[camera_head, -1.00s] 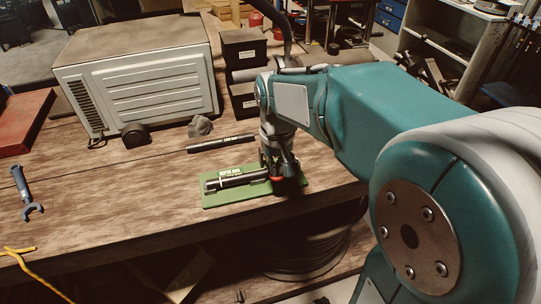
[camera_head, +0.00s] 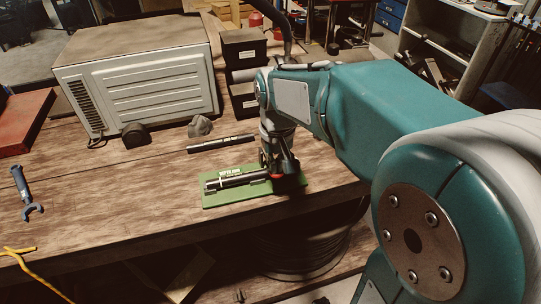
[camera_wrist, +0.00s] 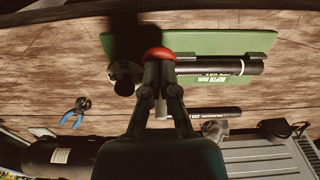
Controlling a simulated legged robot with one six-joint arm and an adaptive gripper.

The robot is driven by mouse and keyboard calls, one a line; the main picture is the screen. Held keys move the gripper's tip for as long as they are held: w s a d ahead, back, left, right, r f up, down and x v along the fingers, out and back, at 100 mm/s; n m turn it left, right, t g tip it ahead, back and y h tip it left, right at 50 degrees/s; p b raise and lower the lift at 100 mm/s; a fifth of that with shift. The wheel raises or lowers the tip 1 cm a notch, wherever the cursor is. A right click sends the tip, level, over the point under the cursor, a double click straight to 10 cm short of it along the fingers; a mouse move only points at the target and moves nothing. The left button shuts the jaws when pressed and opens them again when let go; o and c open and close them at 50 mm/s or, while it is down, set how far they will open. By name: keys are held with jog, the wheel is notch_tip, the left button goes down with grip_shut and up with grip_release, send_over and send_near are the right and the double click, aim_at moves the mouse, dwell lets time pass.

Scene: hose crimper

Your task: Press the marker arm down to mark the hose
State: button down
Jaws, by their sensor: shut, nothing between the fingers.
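A green base plate (camera_head: 222,199) lies on the bench with a dark hose or bar assembly (camera_head: 236,181) across it, bearing pale lettering. It also shows in the wrist view (camera_wrist: 250,67). A red end piece (camera_head: 277,177), which seems to be the marker arm's tip, sits at the assembly's right end. In the wrist view the red piece (camera_wrist: 158,54) is right at my fingertips. My gripper (camera_head: 277,166) points down over it. The fingers (camera_wrist: 160,68) look closed together, with nothing held between them. My fingers hide part of the marker arm, and I cannot tell how far down it is.
A loose black tube (camera_head: 221,143) lies behind the plate, near a small grey object (camera_head: 200,126). A large metal box (camera_head: 142,76) stands at the back left. A blue tool (camera_head: 27,194) lies far left. The bench's front edge is close to the plate.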

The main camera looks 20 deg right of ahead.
notch_tip(320, 180, up, 11)
dwell(1.3)
jog(key=shift+s+r, duration=0.1)
jog(key=s+f+t, duration=0.2)
jog(key=s+f, duration=0.1)
jog(key=s, duration=0.4)
jog(key=s+f+t, duration=0.3)
jog(key=s, duration=0.4)
jog(key=shift+f+t, duration=0.3)
jog(key=shift+f, duration=0.05)
